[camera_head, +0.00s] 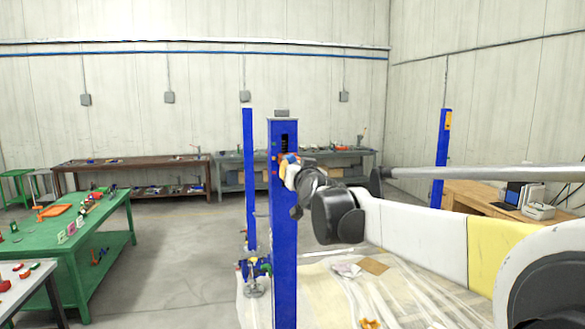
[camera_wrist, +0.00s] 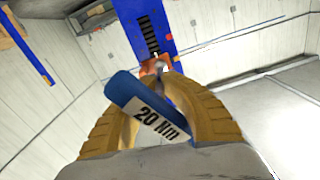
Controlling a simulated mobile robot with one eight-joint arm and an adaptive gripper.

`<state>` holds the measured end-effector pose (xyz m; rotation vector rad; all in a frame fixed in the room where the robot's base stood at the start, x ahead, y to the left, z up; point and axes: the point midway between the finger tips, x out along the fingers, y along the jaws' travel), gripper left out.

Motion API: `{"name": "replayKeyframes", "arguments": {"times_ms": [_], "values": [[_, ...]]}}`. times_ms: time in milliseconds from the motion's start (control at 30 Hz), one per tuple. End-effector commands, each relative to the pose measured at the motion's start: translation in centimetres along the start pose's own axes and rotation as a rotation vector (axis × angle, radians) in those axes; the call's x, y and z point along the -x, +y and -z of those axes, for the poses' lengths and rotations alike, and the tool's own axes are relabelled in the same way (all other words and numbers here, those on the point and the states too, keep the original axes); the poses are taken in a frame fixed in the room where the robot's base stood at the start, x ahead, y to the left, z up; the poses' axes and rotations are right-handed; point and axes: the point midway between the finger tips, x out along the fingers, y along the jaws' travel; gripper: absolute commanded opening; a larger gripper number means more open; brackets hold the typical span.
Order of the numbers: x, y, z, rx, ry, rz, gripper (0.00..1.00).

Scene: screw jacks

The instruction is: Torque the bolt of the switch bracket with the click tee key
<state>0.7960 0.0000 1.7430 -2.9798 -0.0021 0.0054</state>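The click tee key (camera_wrist: 124,90) has a blue handle with a white "20 Nm" label. In the wrist view its handle lies slantwise between the two yellow fingers of my gripper (camera_wrist: 168,92), which are closed around it. In the head view my gripper (camera_head: 290,172) is beside the upper part of a blue column (camera_head: 283,240). A small orange-red part, apparently the switch bracket (camera_wrist: 150,66), is on the column just beyond the fingertips. The bolt and the key's tip are hidden or too small to make out, so I cannot tell whether they touch.
A second blue post (camera_head: 249,180) stands just behind the column, and another (camera_head: 441,158) stands at the right. A green table (camera_head: 75,245) with small parts is at the left. Workbenches (camera_head: 130,166) line the back wall. Plastic sheeting (camera_head: 400,300) lies on the floor.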

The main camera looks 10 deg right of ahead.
Motion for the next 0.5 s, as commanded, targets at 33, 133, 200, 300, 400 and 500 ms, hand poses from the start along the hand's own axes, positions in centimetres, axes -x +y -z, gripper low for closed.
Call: {"name": "replayKeyframes", "arguments": {"times_ms": [33, 133, 200, 300, 400, 500], "values": [[0.00, -0.01, 0.06, 0.010, 0.001, 0.000, 0.00], [0.00, -0.01, 0.07, 0.008, 0.001, 0.000, 0.00], [0.00, 0.00, 0.06, 0.008, 0.001, 0.000, 0.00], [0.00, 0.09, -0.06, 0.006, 0.001, -0.001, 0.00], [0.06, 0.13, -0.09, 0.006, 0.001, -0.001, 0.00], [0.34, 0.12, -0.06, 0.006, 0.001, -0.001, 0.00]]}}
